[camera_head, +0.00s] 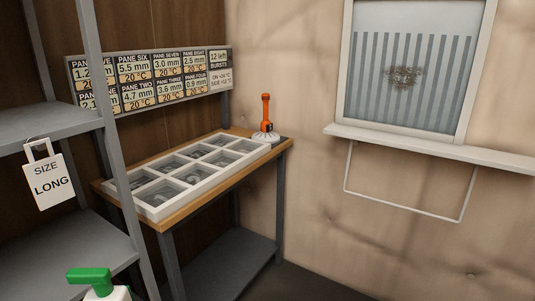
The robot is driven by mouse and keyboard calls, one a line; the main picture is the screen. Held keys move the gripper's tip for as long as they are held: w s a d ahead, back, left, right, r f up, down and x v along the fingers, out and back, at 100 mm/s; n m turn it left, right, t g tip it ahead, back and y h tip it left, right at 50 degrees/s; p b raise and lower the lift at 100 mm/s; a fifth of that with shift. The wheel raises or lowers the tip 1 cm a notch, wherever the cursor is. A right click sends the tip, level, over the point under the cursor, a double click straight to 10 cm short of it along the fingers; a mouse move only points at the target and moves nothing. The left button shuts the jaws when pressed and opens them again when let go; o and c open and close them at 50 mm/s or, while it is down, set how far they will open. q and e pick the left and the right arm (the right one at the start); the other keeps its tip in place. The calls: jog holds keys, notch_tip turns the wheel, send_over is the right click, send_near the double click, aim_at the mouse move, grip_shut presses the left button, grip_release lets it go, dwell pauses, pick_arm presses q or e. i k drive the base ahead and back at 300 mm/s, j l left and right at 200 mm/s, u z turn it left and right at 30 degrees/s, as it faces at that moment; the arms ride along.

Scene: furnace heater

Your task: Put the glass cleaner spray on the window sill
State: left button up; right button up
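A white bottle with a green spray head (90,276), which looks like the glass cleaner spray, shows at the bottom left edge. Its lower part is cut off by the frame, so I cannot tell what it rests on or whether anything holds it. The white window sill (440,149) runs under the striped window (412,75) on the right wall. The visible part of the sill is bare. The window glass has a brown smudge in the middle. Neither of my grippers is in view.
A grey shelf rack (75,250) stands at the left with a "SIZE LONG" tag (48,180). A wooden table (172,222) holds a white divided tray (150,211) and an orange-handled tool (266,112). A wire bracket (400,207) hangs below the sill. A pane chart (150,80) hangs behind.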

aim_at(426, 144)
jog(key=i+l+z, duration=0.15)
jog(key=z, duration=0.2)
jog(key=i+l+z, duration=0.8)
jog(key=i, duration=0.15)
jog(key=j, duration=0.1)
